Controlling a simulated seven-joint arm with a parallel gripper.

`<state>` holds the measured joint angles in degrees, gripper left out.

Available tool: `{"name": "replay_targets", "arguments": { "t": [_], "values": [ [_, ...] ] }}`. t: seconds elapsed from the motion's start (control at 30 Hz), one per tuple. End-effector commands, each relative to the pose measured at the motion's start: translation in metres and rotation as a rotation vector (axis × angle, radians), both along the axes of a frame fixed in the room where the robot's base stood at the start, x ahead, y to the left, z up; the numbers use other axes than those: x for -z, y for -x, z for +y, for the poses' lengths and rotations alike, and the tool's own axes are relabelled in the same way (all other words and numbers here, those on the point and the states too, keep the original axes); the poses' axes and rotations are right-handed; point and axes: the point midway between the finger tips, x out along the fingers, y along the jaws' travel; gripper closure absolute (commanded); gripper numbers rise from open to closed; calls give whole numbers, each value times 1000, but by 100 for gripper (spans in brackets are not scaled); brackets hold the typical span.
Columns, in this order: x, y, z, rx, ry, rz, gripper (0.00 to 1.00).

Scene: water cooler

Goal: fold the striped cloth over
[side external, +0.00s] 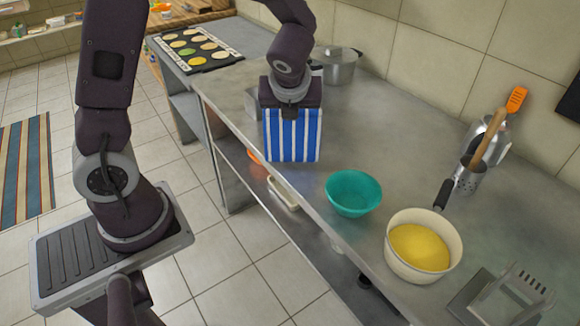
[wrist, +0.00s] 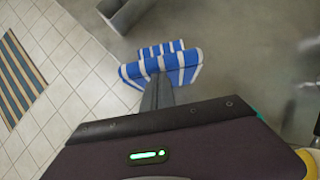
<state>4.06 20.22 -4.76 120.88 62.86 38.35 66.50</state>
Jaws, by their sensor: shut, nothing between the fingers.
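The striped cloth (side external: 293,142), blue and white, is at the front edge of the grey counter, directly below my gripper (side external: 290,112). In the side view it shows as a flat, upright-looking striped panel. In the wrist view the cloth (wrist: 186,66) shows as a near striped band with a smaller striped part behind it. My gripper (wrist: 158,84) is shut and empty, its fingers reaching to the near band. I cannot tell whether the fingertips touch the cloth. In the side view the fingers are mostly hidden.
A teal bowl (side external: 353,193) and a cream pan (side external: 443,262) with yellow contents stand to the right along the counter. A lidded pot (side external: 339,66) stands behind, a dark tray (side external: 196,46) at the far end. A striped rug (side external: 27,170) lies on the floor.

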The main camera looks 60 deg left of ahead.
Motion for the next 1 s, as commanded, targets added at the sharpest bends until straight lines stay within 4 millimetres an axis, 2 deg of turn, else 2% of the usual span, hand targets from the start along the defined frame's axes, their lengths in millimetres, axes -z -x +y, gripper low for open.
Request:
{"name": "replay_targets", "arguments": {
  "t": [0.27, 0.43, 0.5, 0.6, 0.7, 0.87, 0.93, 0.97, 1.0],
  "values": [
    [-11, 3, -4, 3, 1, 0, 100],
    [-11, 26, -37, 9, 1, 1, 100],
    [-37, 26, -36, -4, 3, -11, 100],
    [-65, 29, -41, -1, 4, -9, 100],
    [-87, 32, -45, 0, 2, -6, 100],
    [-107, 35, -48, -6, 5, -5, 100],
    [-113, 47, -47, -90, 58, -49, 100],
    [-117, 58, -47, -171, 111, -92, 100],
    [-121, 78, -47, -324, 207, -167, 100]
  ]
}}
